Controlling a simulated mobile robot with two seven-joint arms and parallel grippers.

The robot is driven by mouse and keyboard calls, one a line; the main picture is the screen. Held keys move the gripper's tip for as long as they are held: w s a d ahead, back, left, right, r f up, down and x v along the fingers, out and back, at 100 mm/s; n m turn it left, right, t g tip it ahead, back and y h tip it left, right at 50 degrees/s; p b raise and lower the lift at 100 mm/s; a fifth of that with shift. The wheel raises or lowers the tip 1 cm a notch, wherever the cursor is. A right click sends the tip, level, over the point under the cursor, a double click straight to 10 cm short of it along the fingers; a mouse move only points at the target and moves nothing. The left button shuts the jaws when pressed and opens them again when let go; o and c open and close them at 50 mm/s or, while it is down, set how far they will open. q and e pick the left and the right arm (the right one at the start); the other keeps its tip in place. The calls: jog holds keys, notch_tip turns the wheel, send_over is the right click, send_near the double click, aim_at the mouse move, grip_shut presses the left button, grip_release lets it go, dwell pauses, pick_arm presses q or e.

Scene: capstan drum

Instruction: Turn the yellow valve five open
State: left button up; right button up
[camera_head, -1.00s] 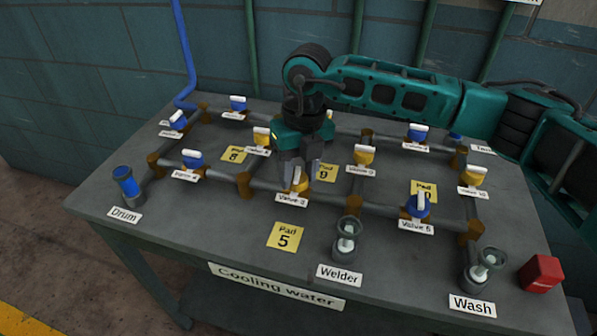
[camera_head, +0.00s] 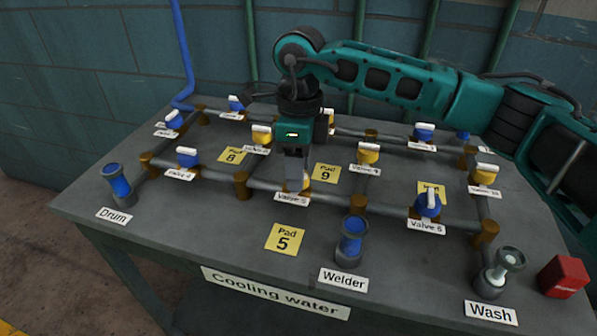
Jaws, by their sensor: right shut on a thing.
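The yellow valve five (camera_head: 304,184) sits on the front pipe above its "Valve 5" label (camera_head: 292,199). Only a little of its yellow body and white handle shows; the fingers hide the rest. My right gripper (camera_head: 297,178) points down and is shut on the handle of valve five. The fingers appear nearly edge-on, so the handle's exact angle is hard to tell. The Welder sight glass (camera_head: 352,240) shows blue inside. My left gripper is not in view.
The Drum glass (camera_head: 118,183) is blue; the Wash glass (camera_head: 498,270) shows a pale float. Other yellow and blue valves, including valve six (camera_head: 428,204), stand around on the pipes. A red box (camera_head: 563,277) lies at right. The Pad 5 area (camera_head: 285,238) is clear.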

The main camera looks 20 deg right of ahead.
jog(key=n+b, duration=0.1)
jog(key=n, duration=0.2)
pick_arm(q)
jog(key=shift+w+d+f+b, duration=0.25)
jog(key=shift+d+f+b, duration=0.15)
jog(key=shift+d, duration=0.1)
pick_arm(e)
jog(key=shift+a+n, duration=0.1)
jog(key=shift+n, duration=1.2)
jog(key=o, duration=1.1)
jog(key=shift+c, duration=0.2)
